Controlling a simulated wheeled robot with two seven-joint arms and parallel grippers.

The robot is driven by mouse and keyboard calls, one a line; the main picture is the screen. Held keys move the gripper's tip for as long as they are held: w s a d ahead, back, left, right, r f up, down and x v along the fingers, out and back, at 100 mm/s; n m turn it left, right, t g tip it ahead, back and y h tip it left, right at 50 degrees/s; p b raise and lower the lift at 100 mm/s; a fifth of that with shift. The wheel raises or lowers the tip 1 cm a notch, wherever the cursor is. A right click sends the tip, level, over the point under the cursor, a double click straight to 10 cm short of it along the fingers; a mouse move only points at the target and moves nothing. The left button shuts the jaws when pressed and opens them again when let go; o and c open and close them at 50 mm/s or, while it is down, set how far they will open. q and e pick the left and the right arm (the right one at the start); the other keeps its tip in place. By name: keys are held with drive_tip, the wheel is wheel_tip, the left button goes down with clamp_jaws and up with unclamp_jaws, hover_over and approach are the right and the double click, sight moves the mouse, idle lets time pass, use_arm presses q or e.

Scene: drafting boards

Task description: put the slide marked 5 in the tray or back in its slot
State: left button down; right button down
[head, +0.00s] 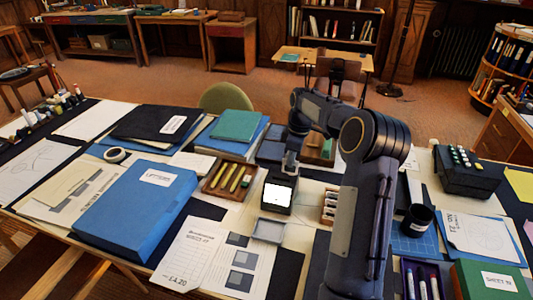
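I cannot make out a slide marked 5. A small shallow grey tray (268,230) lies on the table at the front middle and looks empty. Behind it stands a black box with a bright white face (278,195). My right gripper (291,168) points down at the back of this box, behind the white face. Its fingertips are too small and dark to tell whether they are open or hold anything. A small wooden box (329,207) with pale upright pieces is partly hidden by my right arm; I cannot read any marks on it. My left gripper is not in view.
A large blue box file (135,205) and printed sheets (190,252) lie left of the tray. A wooden tray with yellow pencils (230,180) is beside the black box. A dark cup (417,219) and green box (490,281) are right of my arm.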

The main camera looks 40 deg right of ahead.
drive_tip(key=s+d+f+p, duration=0.1)
drive_tip(key=s+d+f, duration=0.25)
drive_tip(key=d, duration=0.45)
drive_tip(key=s+d+f+p, duration=0.2)
drive_tip(key=s+d+f, duration=0.15)
drive_tip(key=d, duration=0.35)
drive_tip(key=shift+s+d+f+b, duration=0.1)
drive_tip(key=shift+s+f+b, duration=0.05)
drive_tip(key=shift+f+b, duration=0.7)
drive_tip(key=shift+s+d+f+b, duration=0.15)
drive_tip(key=shift+f+b, duration=0.4)
drive_tip(key=shift+f, duration=0.55)
drive_tip(key=shift+s+f+b, duration=0.2)
drive_tip(key=shift+f+b, duration=0.5)
drive_tip(key=shift+f, duration=0.3)
drive_tip(key=c, duration=1.6)
unclamp_jaws()
drive_tip(key=shift+s+d+r+b, duration=0.1)
drive_tip(key=shift+r, duration=1.2)
drive_tip(key=shift+s+d+r+b, duration=0.1)
drive_tip(key=shift+s+r, duration=0.05)
drive_tip(key=shift+r, duration=1.15)
drive_tip(key=shift+s+d+r+b, duration=0.1)
drive_tip(key=shift+r, duration=1.2)
